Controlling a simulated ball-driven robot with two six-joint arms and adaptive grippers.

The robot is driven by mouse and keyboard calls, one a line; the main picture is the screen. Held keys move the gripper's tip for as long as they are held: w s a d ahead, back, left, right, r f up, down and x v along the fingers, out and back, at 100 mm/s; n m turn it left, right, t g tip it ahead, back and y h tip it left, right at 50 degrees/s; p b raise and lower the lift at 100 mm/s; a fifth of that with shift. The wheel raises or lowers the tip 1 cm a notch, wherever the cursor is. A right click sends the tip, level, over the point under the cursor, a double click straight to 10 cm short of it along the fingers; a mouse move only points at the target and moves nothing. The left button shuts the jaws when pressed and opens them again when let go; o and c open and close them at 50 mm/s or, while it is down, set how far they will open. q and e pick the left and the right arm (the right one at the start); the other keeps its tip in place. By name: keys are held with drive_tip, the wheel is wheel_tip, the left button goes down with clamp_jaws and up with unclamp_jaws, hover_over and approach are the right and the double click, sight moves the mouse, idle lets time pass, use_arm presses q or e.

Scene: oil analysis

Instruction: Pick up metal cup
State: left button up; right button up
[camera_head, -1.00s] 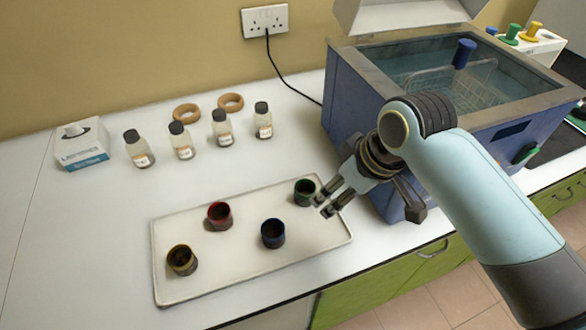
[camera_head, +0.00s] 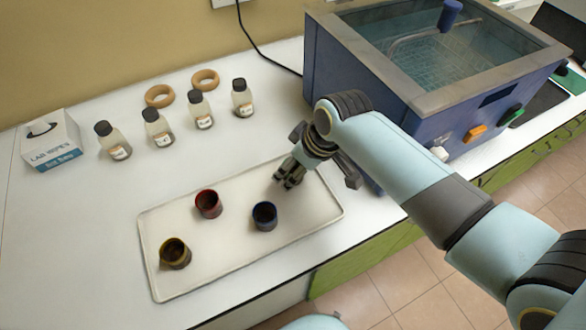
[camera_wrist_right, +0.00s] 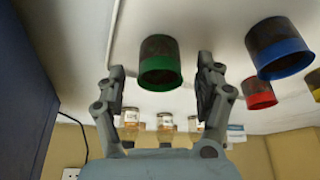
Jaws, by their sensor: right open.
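Several dark metal cups with coloured bands stand on a pale tray (camera_head: 215,250). In the head view I see the red cup (camera_head: 208,204), blue cup (camera_head: 265,216) and yellow cup (camera_head: 175,253). The green cup (camera_wrist_right: 160,62) is hidden behind my right gripper (camera_head: 287,182) there. In the right wrist view the green cup is between the two open fingers, with gaps at both sides. The blue cup (camera_wrist_right: 279,47), red cup (camera_wrist_right: 258,93) and part of the yellow cup (camera_wrist_right: 315,84) are to its right. My left gripper is not in view.
A blue bath (camera_head: 345,120) with a metal rim stands right of the tray, close to my right arm. Several capped sample bottles (camera_head: 203,112), two cork rings (camera_head: 159,96) and a wipes box (camera_head: 50,140) are at the back.

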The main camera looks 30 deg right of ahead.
drive_tip(key=shift+w+a+f, duration=0.1)
drive_tip(key=shift+w+f, duration=0.15)
drive_tip(key=shift+f, duration=0.35)
drive_tip(key=shift+w+f, duration=0.15)
drive_tip(key=shift+f, duration=0.2)
drive_tip(key=shift+c, duration=1.4)
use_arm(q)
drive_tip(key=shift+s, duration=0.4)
use_arm(e)
drive_tip(key=c, duration=1)
